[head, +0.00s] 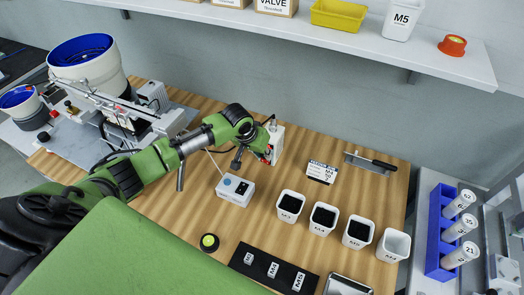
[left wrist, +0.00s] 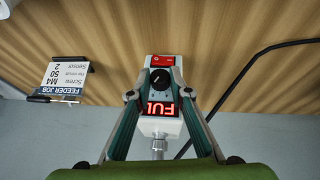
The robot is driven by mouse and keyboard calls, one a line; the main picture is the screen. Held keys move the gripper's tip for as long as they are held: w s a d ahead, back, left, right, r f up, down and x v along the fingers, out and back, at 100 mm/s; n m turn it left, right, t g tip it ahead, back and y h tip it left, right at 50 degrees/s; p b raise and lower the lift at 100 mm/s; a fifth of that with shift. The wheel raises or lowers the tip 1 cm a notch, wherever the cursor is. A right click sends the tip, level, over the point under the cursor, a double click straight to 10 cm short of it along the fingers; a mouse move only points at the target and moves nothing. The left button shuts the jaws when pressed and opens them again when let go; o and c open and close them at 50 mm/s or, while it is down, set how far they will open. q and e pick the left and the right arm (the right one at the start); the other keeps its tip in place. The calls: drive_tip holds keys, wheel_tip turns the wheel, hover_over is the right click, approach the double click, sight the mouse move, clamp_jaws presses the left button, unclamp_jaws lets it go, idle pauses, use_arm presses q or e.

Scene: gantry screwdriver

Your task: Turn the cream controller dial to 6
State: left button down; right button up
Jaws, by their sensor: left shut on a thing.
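The cream controller (head: 277,142) stands at the back of the wooden table, partly hidden by my left arm. In the left wrist view, the controller (left wrist: 158,127) has a red display that seems to read "FUL", partly covered by a finger. Its round black dial (left wrist: 160,78) sits between the display and a red switch (left wrist: 161,60). My left gripper (left wrist: 161,72) has a finger on each side of the dial and is shut on it. The dial's pointer setting is too small to read. My right gripper is not in view.
A white box with a blue button (head: 235,190) stands in front of the controller. A label card (head: 321,172) and several white bins (head: 291,206) are to the right. A feeder bowl (head: 88,62) is at left. A dark cable (left wrist: 245,75) runs beside the controller.

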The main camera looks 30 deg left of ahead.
use_arm(q)
drive_tip(key=c, duration=1.8)
unclamp_jaws()
drive_tip(key=shift+c, duration=0.2)
drive_tip(key=shift+r, duration=0.1)
drive_tip(key=v, duration=1.1)
drive_tip(key=shift+s+r, duration=0.25)
drive_tip(key=shift+r, duration=0.05)
